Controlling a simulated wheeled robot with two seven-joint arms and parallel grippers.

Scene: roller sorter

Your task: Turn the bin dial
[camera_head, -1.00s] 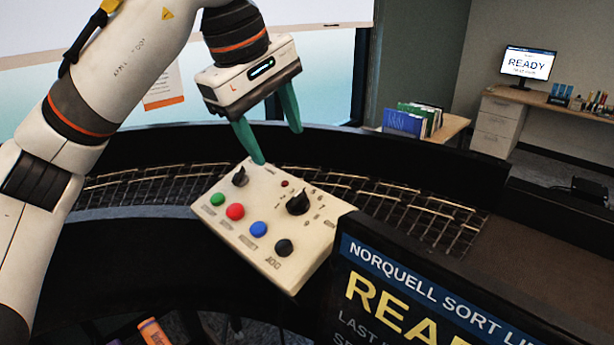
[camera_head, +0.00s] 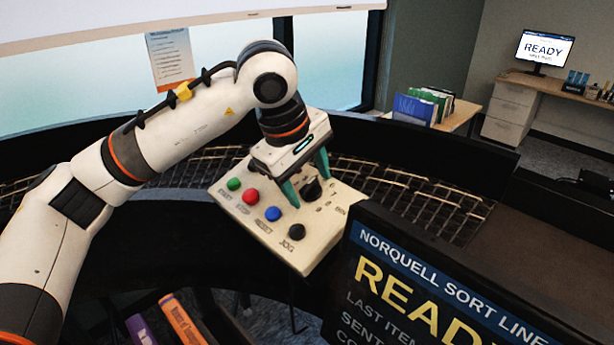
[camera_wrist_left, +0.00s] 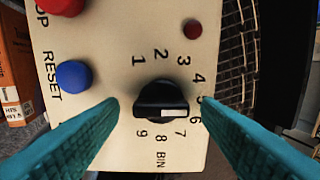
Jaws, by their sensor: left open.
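The bin dial (camera_wrist_left: 162,101) is a black knob on the cream control panel (camera_wrist_left: 95,135), ringed by numbers 1 to 9 with "BIN" printed beside it. Its white mark lies on the side toward 6 and 7. In the head view the dial (camera_head: 312,188) is partly behind my left gripper (camera_head: 308,187). My left gripper is open, with its green fingers over the panel. In the left wrist view the fingers (camera_wrist_left: 160,103) stand either side of the dial, with gaps between them and it. My right gripper is not in view.
The panel also has a green button (camera_head: 234,184), a red button (camera_head: 250,196), a blue button (camera_head: 273,213) and a black jog knob (camera_head: 296,232). A READY screen (camera_head: 430,280) stands close at the right. A roller track (camera_head: 420,205) runs behind.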

